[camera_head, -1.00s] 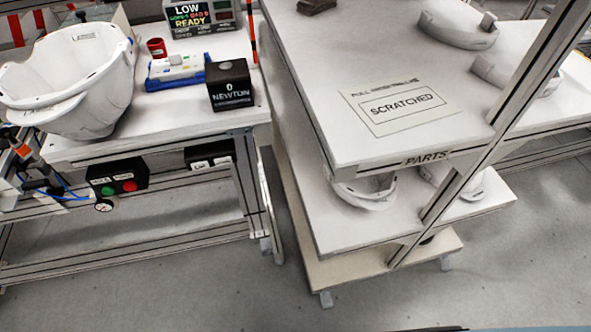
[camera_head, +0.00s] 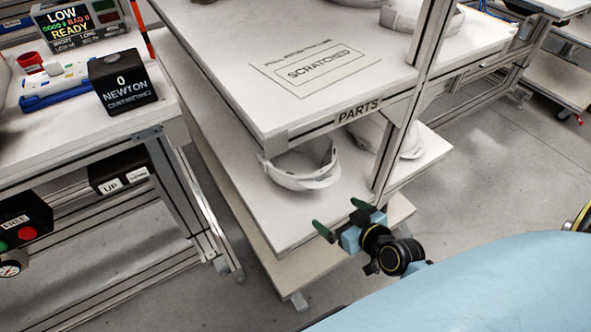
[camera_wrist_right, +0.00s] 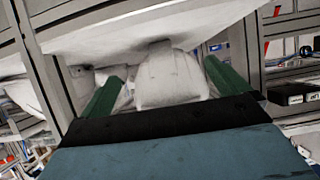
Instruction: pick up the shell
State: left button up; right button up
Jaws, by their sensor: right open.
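A white helmet shell (camera_head: 302,165) sits on the middle shelf of the parts cart, near its front edge and under the top shelf, which hides its upper part. A second white shell (camera_head: 388,135) is to its right on the same shelf, behind the cart post. My right gripper (camera_head: 341,219) is open and empty in front of the middle shelf, below and right of the nearer shell. In the right wrist view a white shell (camera_wrist_right: 170,78) shows between the two green fingers (camera_wrist_right: 160,92), beyond them. I cannot tell the exact gap. My left gripper is not in view.
The cart's top shelf (camera_head: 235,85) overhangs the shells and carries a "SCRATCHED" label (camera_head: 325,67). An upright metal post (camera_head: 405,110) stands right of the nearer shell. A workbench (camera_head: 90,140) with a black NEWTON box (camera_head: 122,84) is at left. Open floor lies right.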

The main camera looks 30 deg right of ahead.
jog(key=shift+t, duration=0.4)
jog(key=w+b, duration=0.1)
jog(key=w, duration=0.2)
jog(key=w+b, duration=0.1)
jog(key=w, duration=0.3)
jog(key=shift+w+a+f, duration=0.1)
jog(key=shift+a+f, duration=0.05)
jog(key=shift+a, duration=0.05)
jog(key=shift+w+f, duration=0.2)
jog(key=shift+w, duration=0.3)
jog(key=shift+w+a+f+b, duration=0.1)
jog(key=shift+w+f+b, duration=0.2)
jog(key=shift+b, duration=0.25)
jog(key=b+x, duration=0.1)
jog(key=x, duration=0.2)
jog(key=shift+w+f+b, duration=0.15)
jog(key=shift+f+b, duration=0.2)
jog(key=shift+f, duration=0.05)
jog(key=shift+w+f, duration=0.1)
jog(key=shift+w, duration=0.25)
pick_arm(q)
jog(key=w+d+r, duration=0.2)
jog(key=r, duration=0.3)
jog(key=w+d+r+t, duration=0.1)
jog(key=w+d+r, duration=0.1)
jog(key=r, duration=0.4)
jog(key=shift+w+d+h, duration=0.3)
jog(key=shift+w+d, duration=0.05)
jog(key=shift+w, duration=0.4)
